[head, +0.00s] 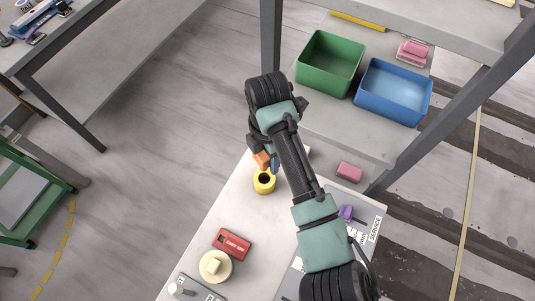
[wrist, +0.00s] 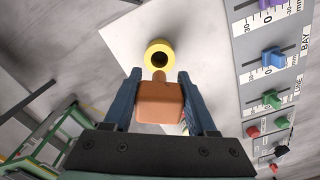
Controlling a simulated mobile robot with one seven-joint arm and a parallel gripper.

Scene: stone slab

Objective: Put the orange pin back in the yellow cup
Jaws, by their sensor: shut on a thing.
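The orange pin (head: 262,159) is held in my gripper (head: 268,165) close to the yellow cup. In the wrist view the pin (wrist: 160,102) sits between the two blue fingers of my gripper (wrist: 160,90), with its narrow end toward the cup. The yellow cup (head: 264,186) stands upright on the pale slab, and its dark round opening shows. It also shows in the wrist view (wrist: 160,47), just beyond the pin. The pin appears outside the cup; its exact height above the rim is hard to tell.
A red box (head: 232,244) and a cream round piece (head: 215,266) lie on the slab (head: 205,232). A grey panel with colored sliders (wrist: 262,80) lies right of the cup. Green (head: 330,62) and blue (head: 394,92) bins and a pink block (head: 349,171) are farther back.

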